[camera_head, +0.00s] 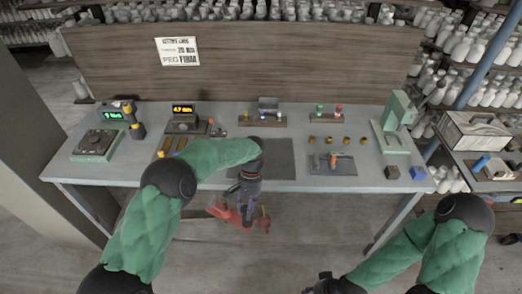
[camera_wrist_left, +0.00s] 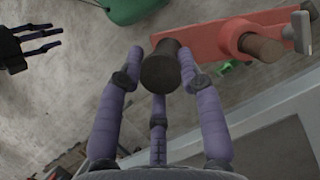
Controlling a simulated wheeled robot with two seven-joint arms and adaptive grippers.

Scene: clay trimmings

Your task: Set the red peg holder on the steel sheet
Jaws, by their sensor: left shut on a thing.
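The red peg holder (camera_head: 226,214) hangs in front of the table's front edge, over the floor. My left gripper (camera_head: 247,213) is shut on it. In the left wrist view the purple fingers (camera_wrist_left: 165,75) close around a dark brown peg of the red holder (camera_wrist_left: 218,36), and another brown peg and a grey metal piece show at its far end. A flat dark grey sheet (camera_head: 272,165), which looks like the steel sheet, lies bare in the middle of the table, partly behind my left arm. My right gripper (camera_head: 320,286) is low in the head view; its spread fingers show in the left wrist view (camera_wrist_left: 38,40).
The grey table (camera_head: 355,183) carries a scale (camera_head: 95,144) at left, small racks at the back, a grey plate (camera_head: 345,168) with a tool, and a pale green press (camera_head: 391,125) at right.

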